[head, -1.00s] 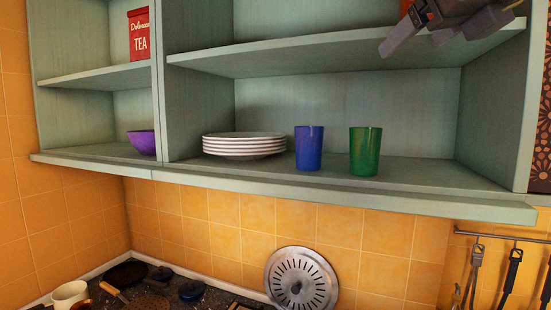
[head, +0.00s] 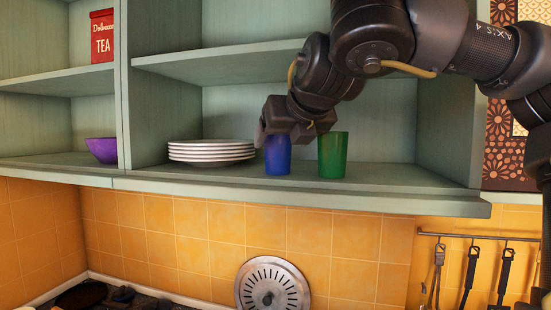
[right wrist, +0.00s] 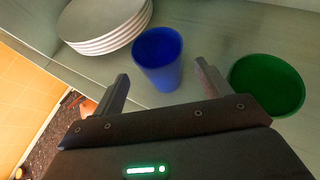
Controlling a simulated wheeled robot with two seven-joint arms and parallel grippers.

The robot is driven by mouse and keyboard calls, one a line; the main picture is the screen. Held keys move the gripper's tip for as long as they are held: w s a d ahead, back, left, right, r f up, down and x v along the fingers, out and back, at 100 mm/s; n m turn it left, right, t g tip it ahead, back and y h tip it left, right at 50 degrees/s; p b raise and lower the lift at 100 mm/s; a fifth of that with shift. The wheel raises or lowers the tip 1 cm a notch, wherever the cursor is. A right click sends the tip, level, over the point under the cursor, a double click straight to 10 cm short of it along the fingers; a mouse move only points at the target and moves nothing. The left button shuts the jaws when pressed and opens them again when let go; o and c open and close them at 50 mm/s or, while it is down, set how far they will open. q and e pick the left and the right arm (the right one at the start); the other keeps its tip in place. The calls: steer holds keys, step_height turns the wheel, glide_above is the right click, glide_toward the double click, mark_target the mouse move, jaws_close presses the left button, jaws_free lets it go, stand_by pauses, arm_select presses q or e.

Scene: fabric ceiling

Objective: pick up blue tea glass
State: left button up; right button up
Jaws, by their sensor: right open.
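The blue tea glass (head: 278,156) stands upright on the lower shelf, between the stack of plates and a green glass. It also shows in the right wrist view (right wrist: 158,57), ahead of the fingers and roughly between them. My right gripper (right wrist: 160,85) is open and empty, with one finger on each side of the line to the glass. In the head view the right gripper (head: 285,128) is at the top of the blue glass, and its hand hides part of the rim. Whether a finger touches the glass cannot be told. My left gripper is not in view.
The green glass (head: 332,155) stands close to the right of the blue one, near a finger. A stack of white plates (head: 211,151) is to the left. A purple bowl (head: 103,150) and a red tea tin (head: 102,36) are farther left. The upper shelf (head: 222,60) runs above.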

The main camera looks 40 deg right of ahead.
mark_target(283, 142)
steer(key=shift+s+d, duration=0.15)
steer(key=p+x, duration=0.1)
steer(key=x, duration=0.3)
steer(key=shift+w+f+p, duration=0.1)
steer(key=shift+w+p, duration=0.2)
steer(key=shift+w, duration=0.1)
steer(key=shift+w+d+f, duration=0.2)
steer(key=shift+w+f, duration=0.05)
steer(key=shift+s+r, duration=0.1)
steer(key=shift+s, duration=0.2)
steer(key=shift+c, duration=0.5)
steer(key=shift+a, duration=0.1)
steer(key=shift+c, duration=1.1)
steer(key=shift+w, duration=0.1)
steer(key=c, duration=0.8)
steer(key=shift+o, duration=0.2)
